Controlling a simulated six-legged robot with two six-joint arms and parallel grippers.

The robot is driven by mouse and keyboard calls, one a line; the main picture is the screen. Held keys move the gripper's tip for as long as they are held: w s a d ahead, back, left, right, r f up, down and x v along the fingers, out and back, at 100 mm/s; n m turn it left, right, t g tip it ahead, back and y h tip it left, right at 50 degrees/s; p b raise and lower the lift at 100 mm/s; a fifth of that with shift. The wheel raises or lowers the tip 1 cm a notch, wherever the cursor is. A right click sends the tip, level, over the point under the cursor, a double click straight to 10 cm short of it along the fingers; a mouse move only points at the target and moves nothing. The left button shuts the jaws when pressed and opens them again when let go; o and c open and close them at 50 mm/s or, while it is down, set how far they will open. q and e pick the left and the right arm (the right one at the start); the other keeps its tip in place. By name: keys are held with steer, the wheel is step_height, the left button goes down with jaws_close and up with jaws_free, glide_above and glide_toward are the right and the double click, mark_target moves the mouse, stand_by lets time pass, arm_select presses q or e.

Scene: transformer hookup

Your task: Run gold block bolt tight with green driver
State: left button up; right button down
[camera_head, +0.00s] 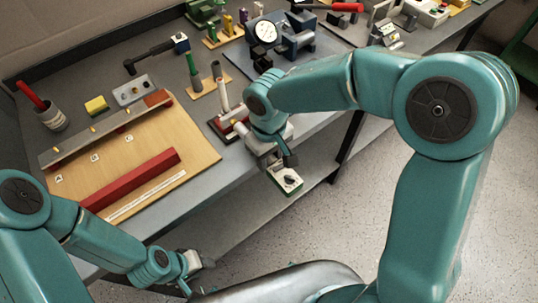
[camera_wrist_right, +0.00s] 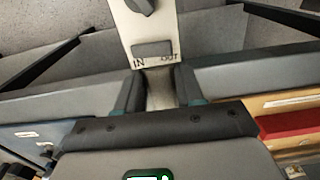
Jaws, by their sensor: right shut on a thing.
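My right gripper (camera_head: 277,160) is shut on a white-faced device (camera_head: 288,180) with a green edge and a black knob. It holds the device out past the bench's front edge. In the right wrist view the device (camera_wrist_right: 152,27) shows "IN" and "OUT" marks, and its narrow grey neck sits between the fingers (camera_wrist_right: 160,88). A green-handled tool (camera_head: 192,68) stands in a wooden holder on the bench. Small gold blocks (camera_head: 93,130) sit along a grey rail on the wooden board; bolts are too small to see. My left gripper (camera_head: 195,264) is low, before the bench.
The wooden board (camera_head: 190,145) carries a long red bar (camera_head: 130,178). A yellow block (camera_head: 96,105), a grey plate (camera_head: 132,90) and a cup with a red handle (camera_head: 52,117) are behind it. A blue gauge device (camera_head: 268,38) stands at the back. The floor (camera_head: 340,235) before the bench is open.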

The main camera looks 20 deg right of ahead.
steer(key=shift+w+a, duration=0.3)
steer(key=shift+w, duration=0.5)
steer(key=shift+w+a, duration=0.2)
steer(key=shift+w, duration=0.35)
stand_by(2.6)
steer(key=shift+s, duration=0.1)
steer(key=shift+s+d, duration=0.25)
steer(key=shift+s, duration=0.35)
steer(key=shift+s+d+b, duration=0.3)
steer(key=shift+s+b, duration=0.1)
steer(key=shift+s, duration=0.35)
steer(key=shift+s+d+b, duration=0.25)
steer(key=shift+s+b, duration=0.1)
steer(key=shift+s, duration=0.35)
